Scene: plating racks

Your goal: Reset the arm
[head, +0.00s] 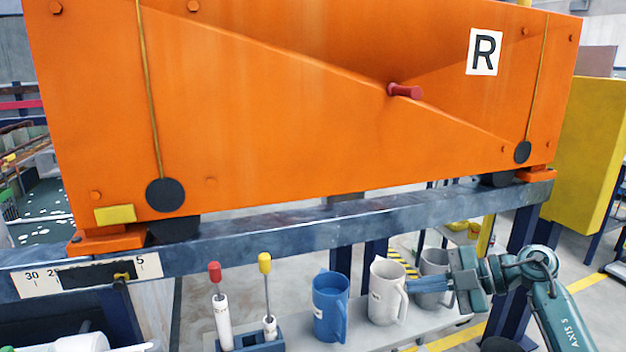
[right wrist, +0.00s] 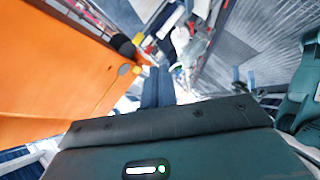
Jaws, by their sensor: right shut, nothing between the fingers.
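My right arm comes in from the lower right in the head view. Its teal right gripper (head: 420,284) points left, in front of the grey mug (head: 434,264) and beside the white mug (head: 387,295). Its blue fingers lie together with nothing between them. In the right wrist view the two shut fingers (right wrist: 158,72) show side by side, and the orange panel fills the left. Whether the fingers touch a mug, I cannot tell. My left gripper is not in view.
A large orange panel (head: 280,120) marked R, with a red peg (head: 405,91), stands over a steel rail (head: 330,232). Below are a blue mug (head: 330,308) and a blue holder (head: 253,341) with red-topped and yellow-topped tools. A yellow cabinet (head: 590,150) stands at right.

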